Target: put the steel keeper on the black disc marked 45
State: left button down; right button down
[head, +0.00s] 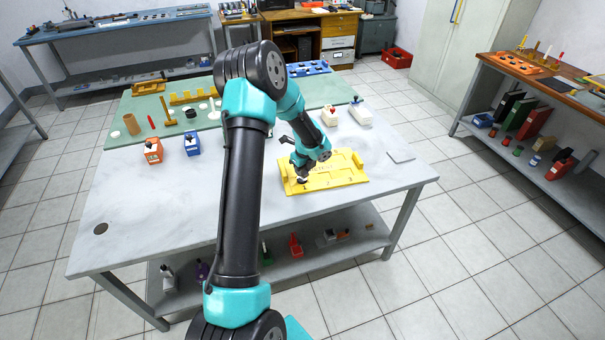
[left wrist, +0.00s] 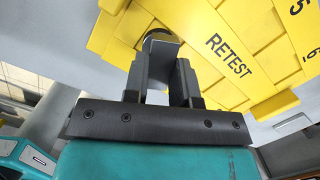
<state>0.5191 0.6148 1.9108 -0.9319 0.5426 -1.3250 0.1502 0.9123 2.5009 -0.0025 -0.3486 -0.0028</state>
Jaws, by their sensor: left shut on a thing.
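My left gripper (head: 303,174) is over the left part of the yellow tray (head: 340,180), pointing down. In the left wrist view the fingers (left wrist: 163,70) are shut on a small grey piece (left wrist: 162,48), which looks like the steel keeper; the fingers hide part of it. A dark rounded edge (left wrist: 157,32) shows just beyond the fingertips, against the yellow tray. It may be a black disc, but no number on it can be read. I cannot tell whether the grey piece touches it. My right gripper is not in view.
The yellow tray carries a RETEST label (left wrist: 229,55) and raised strips. A grey plate (head: 400,156) lies to its right.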

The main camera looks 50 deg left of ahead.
aim_at(306, 174)
pick_arm(q)
notch_tip(306, 174, down, 2)
jog(key=shift+f, duration=0.1)
jog(key=c, duration=0.9)
grip_release()
jog(key=shift+c, duration=0.2)
notch_tip(306, 174, up, 12)
jog(key=d, duration=0.1)
jog(key=shift+d, duration=0.4)
jog(key=shift+f, duration=0.1)
